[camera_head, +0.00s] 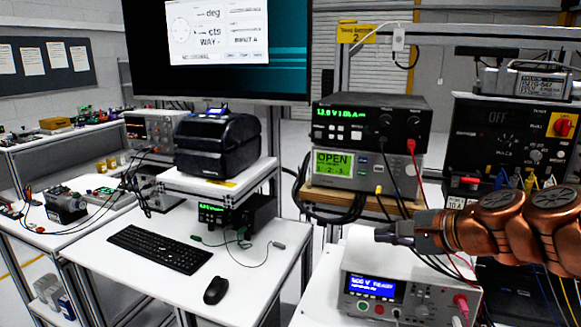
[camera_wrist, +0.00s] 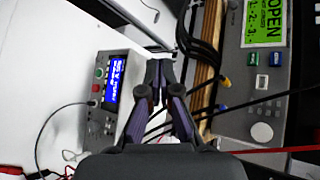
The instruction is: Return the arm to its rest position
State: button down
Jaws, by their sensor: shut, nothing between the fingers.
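My copper-coloured arm (camera_head: 500,222) reaches in from the right edge of the head view. My gripper (camera_head: 382,236) points left, above the white bench and the grey bench instrument with a blue display (camera_head: 372,288). In the wrist view the fingers of my gripper (camera_wrist: 160,68) are together at their tips, with nothing between them. The same instrument (camera_wrist: 110,90) lies left of the fingers there. The fingertips are small and dark in the head view.
Stacked meters (camera_head: 365,165) stand on a wooden shelf behind the gripper, with red and black leads (camera_head: 414,165) hanging close to my arm. A dark panel (camera_head: 500,140) stands behind the arm. A keyboard (camera_head: 160,248) and mouse (camera_head: 216,290) lie on the left table.

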jog(key=s+a+f+n+g+h, duration=0.1)
jog(key=s+a+f+n+g, duration=0.35)
jog(key=s+f, duration=0.2)
jog(key=s+a+f+n+g+h, duration=0.1)
jog(key=s+a+f+n+g, duration=0.2)
jog(key=s+f+n, duration=0.4)
jog(key=s+d+f+n+g+h, duration=0.1)
jog(key=s+d+f+g+h, duration=0.1)
jog(key=s, duration=0.6)
jog(key=s+d+f+n+g+h, duration=0.2)
jog(key=s+d+f+h, duration=0.1)
jog(key=s, duration=0.5)
jog(key=shift+s+d+f, duration=0.25)
jog(key=shift+s+d, duration=0.05)
jog(key=shift+d, duration=0.35)
